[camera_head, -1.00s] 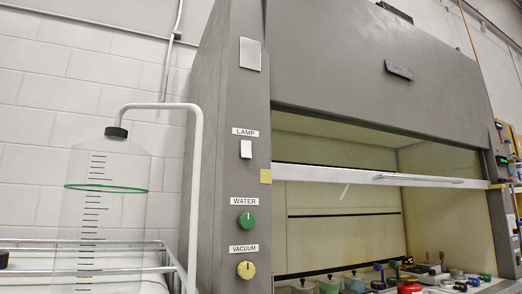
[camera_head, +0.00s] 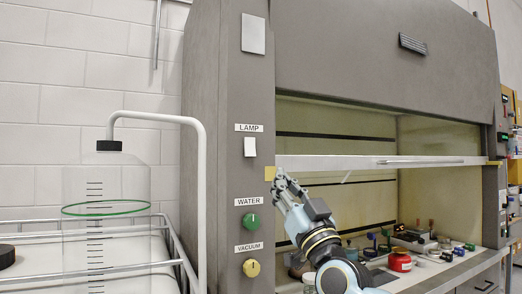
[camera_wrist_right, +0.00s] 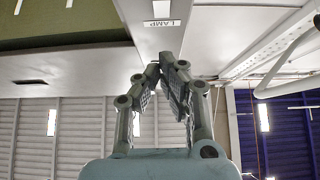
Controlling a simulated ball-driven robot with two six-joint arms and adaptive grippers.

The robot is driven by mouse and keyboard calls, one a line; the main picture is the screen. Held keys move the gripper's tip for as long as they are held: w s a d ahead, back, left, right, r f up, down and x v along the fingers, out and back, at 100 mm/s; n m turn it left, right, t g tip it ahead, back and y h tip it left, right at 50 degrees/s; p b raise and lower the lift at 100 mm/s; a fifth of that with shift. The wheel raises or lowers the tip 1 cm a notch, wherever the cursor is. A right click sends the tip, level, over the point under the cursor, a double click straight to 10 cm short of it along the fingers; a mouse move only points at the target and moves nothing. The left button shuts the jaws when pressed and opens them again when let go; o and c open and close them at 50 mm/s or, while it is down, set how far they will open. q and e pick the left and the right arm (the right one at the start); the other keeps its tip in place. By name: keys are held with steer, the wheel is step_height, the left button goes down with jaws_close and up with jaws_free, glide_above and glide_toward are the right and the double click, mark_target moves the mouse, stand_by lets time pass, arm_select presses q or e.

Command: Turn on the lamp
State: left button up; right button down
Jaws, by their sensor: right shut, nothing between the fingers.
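The white lamp switch (camera_head: 250,147) sits on the grey front post of the fume hood, under the LAMP label (camera_head: 248,128). In the right wrist view the LAMP label (camera_wrist_right: 162,23) appears upside down near the top edge, beyond the fingertips. My right gripper (camera_head: 280,178) is raised in front of the hood, to the right of the post and lower than the switch. Its fingers are shut and empty in the right wrist view (camera_wrist_right: 167,62). They look apart from the switch. My left gripper is out of view.
Below the switch are a green WATER knob (camera_head: 251,222) and a yellow VACUUM knob (camera_head: 251,268). The hood's sash (camera_head: 350,163) is partly raised. A large clear bottle (camera_head: 85,220) and a white bent pipe (camera_head: 201,200) stand at left. A red container (camera_head: 400,262) is inside the hood.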

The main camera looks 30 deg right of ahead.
steer(key=shift+r, duration=0.25)
steer(key=shift+w, duration=0.1)
glide_toward(252, 142)
step_height(252, 142, up, 4)
steer(key=w, duration=0.1)
steer(key=w+f+b, duration=0.1)
steer(key=w, duration=0.1)
steer(key=shift+w+d, duration=0.15)
steer(key=shift+w, duration=0.3)
steer(key=shift+r, duration=0.1)
steer(key=shift+b, duration=0.3)
